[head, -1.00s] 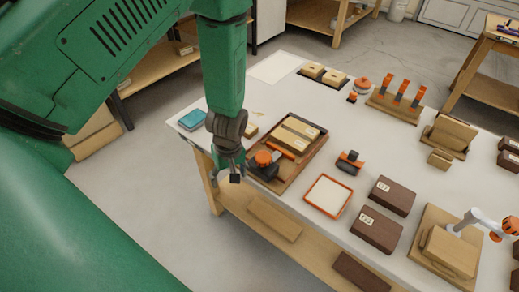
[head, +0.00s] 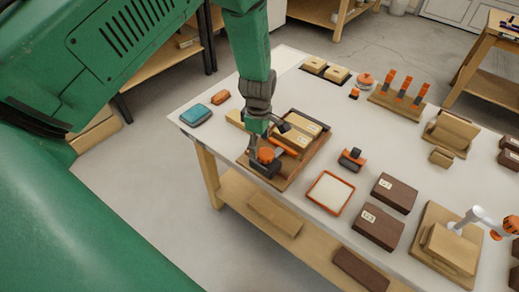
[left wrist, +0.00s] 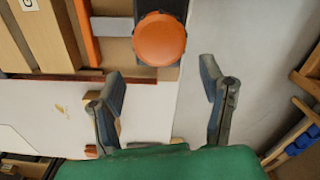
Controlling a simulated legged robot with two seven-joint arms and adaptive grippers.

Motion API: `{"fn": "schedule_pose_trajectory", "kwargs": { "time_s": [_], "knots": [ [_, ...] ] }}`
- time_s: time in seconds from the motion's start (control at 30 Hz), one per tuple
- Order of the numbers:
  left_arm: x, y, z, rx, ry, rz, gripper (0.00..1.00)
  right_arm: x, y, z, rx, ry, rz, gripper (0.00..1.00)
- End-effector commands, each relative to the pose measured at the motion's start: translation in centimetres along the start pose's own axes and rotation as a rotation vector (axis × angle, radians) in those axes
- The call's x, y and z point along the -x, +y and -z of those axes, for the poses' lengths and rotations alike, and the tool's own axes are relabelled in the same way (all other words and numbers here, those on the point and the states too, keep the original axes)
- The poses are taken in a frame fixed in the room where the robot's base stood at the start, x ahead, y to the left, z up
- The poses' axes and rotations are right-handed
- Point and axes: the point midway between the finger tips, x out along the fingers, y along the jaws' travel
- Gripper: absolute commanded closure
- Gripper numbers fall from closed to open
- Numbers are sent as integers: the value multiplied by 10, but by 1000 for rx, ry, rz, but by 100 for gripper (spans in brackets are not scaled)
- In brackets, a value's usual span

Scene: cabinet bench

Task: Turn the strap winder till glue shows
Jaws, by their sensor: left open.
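The strap winder appears to be the round orange knob (head: 266,155) on a dark block (head: 262,168), at the front left corner of a wooden tray (head: 284,184). In the left wrist view the knob (left wrist: 161,39) shows from above, beyond the fingertips. My left gripper (head: 268,138) is over the tray, right by the knob. In the left wrist view its two fingers (left wrist: 162,85) are spread wide with nothing between them. Whether a finger touches the knob I cannot tell. No glue can be made out. My right gripper is not in view.
Light wooden blocks (head: 298,134) lie in the tray behind the knob. An orange-rimmed pad (head: 329,192), a small orange and black tool (head: 352,158) and dark boxes (head: 395,194) stand to the right. A teal box (head: 196,115) lies left on the white bench.

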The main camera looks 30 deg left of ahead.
Motion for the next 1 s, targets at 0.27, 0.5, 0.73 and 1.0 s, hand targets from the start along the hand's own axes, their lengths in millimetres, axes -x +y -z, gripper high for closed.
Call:
{"fn": "schedule_pose_trajectory", "kwargs": {
  "time_s": [0.27, 0.5, 0.73, 1.0],
  "knots": [
    [-28, -1, -9, -4, 9, -3, 36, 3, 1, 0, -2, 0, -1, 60],
    [-35, 1, 1, -2, -3, -1, 36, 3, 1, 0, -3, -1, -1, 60],
    [-36, 1, 5, -2, -5, 0, 85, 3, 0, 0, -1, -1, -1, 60],
    [-33, 2, 0, -1, 7, -6, 86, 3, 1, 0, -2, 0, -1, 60]
  ]
}}
